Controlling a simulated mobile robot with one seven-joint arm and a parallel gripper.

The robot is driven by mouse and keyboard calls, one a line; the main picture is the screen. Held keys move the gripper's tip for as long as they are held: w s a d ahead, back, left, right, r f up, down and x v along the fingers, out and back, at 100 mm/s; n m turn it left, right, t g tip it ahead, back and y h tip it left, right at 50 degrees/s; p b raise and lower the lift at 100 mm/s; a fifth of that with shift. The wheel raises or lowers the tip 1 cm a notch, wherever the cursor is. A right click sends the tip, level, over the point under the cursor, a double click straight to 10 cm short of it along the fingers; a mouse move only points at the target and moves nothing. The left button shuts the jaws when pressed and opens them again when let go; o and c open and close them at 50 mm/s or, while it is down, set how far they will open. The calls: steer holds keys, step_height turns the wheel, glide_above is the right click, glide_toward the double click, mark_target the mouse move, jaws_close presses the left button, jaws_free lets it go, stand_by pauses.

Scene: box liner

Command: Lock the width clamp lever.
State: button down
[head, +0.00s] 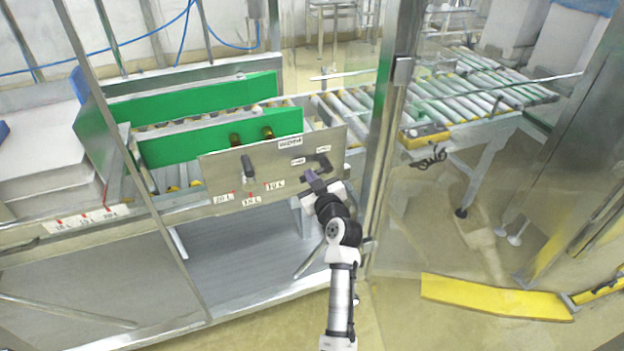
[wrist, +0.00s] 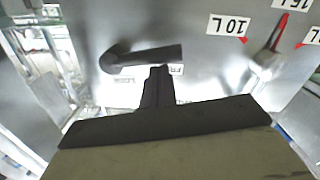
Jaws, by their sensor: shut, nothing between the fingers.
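The dark clamp lever (head: 323,162) is at the right end of the metal panel (head: 225,170), below two small white labels. In the wrist view the lever (wrist: 145,55) lies nearly level, with its rounded pivot end at the left. My gripper (head: 312,180) is shut and empty, just below and left of the lever in the head view. In the wrist view my gripper's fingertips (wrist: 158,72) are close to the lever's right, free end. I cannot tell whether they touch it. One label is partly hidden behind the fingers.
A second dark handle (head: 248,166) stands on the panel left of the clamp lever, above volume labels. Green guide boards (head: 205,100) run behind the panel. A metal post (head: 382,140) rises close to the right of my gripper. A roller conveyor (head: 460,85) extends right.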

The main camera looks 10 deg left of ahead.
steer(key=shift+f+b, duration=0.25)
steer(key=shift+b, duration=0.15)
step_height(320, 180, down, 6)
steer(key=w+d+n+b, duration=0.2)
steer(key=n+b, duration=1.1)
steer(key=b, duration=1.4)
steer(key=shift+d+t, duration=0.4)
steer(key=shift+d, duration=0.05)
steer(key=shift+d+b, duration=0.1)
steer(key=shift+b, duration=0.2)
steer(key=shift+f, duration=0.1)
